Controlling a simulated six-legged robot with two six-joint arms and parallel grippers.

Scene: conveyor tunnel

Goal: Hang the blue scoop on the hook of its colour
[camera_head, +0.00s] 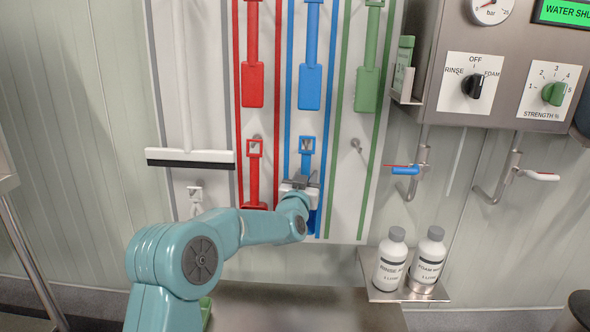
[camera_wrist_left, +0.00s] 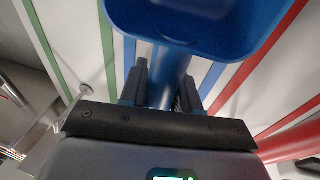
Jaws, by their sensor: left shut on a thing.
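The blue scoop (camera_head: 307,163) is upright against the wall board in the blue-edged lane, its square handle loop at the top. My left gripper (camera_head: 303,183) is shut on its handle. In the left wrist view the handle (camera_wrist_left: 166,80) runs between the fingers of the gripper (camera_wrist_left: 163,90), and the scoop's blue bowl (camera_wrist_left: 195,28) fills the top. The blue lane's hook is at the loop; I cannot tell whether the loop is around it or in front of it. My right gripper is not in view.
A red scoop (camera_head: 254,180) hangs in the red lane to the left. The green lane's hook (camera_head: 356,145) is empty. Red, blue and green brushes hang above. A squeegee (camera_head: 190,157) is at left; two bottles (camera_head: 391,262) stand on a shelf at lower right.

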